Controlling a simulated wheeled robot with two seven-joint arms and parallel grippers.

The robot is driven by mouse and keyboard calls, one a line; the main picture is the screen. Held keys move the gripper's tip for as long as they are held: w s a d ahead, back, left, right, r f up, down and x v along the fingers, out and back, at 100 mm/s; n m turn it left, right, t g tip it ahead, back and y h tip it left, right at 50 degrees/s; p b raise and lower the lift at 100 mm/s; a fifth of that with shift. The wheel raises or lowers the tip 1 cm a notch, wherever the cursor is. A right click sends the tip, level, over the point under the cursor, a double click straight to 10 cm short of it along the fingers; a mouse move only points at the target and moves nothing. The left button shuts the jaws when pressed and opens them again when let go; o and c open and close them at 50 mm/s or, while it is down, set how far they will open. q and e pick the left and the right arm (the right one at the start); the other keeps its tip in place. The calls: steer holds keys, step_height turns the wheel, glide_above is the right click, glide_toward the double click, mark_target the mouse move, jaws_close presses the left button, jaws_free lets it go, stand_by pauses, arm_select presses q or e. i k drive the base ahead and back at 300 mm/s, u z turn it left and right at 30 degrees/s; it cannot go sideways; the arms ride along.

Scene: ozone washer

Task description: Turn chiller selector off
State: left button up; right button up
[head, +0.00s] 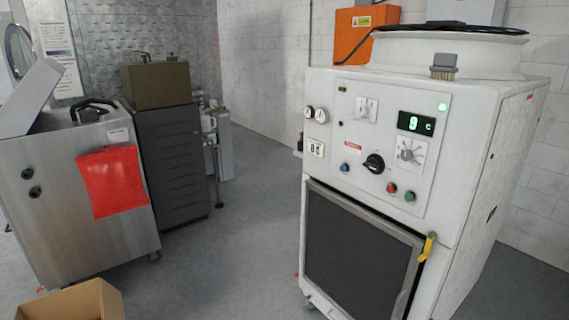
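The white washer cabinet (462,130) stands at right with a control panel on its front. A black rotary selector knob (374,163) sits low in the middle of the panel. A smaller switch on a silver plate (366,109) is at upper left, and a round dial with a pointer (409,151) is at right. I cannot read which one is labelled chiller. A green digital display (416,123) shows a digit and "C", and a green lamp (442,106) is lit above it. Neither of my grippers is in view.
Red (392,188) and green (410,196) buttons sit near the black knob. A brush (444,66) lies on the cabinet top. A steel unit (80,190) stands left, a cardboard box (75,303) at lower left; floor between is clear.

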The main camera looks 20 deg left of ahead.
mark_target(372, 165)
steer(key=u, duration=1.15)
steer(key=i, duration=3.6)
steer(key=z, duration=1.85)
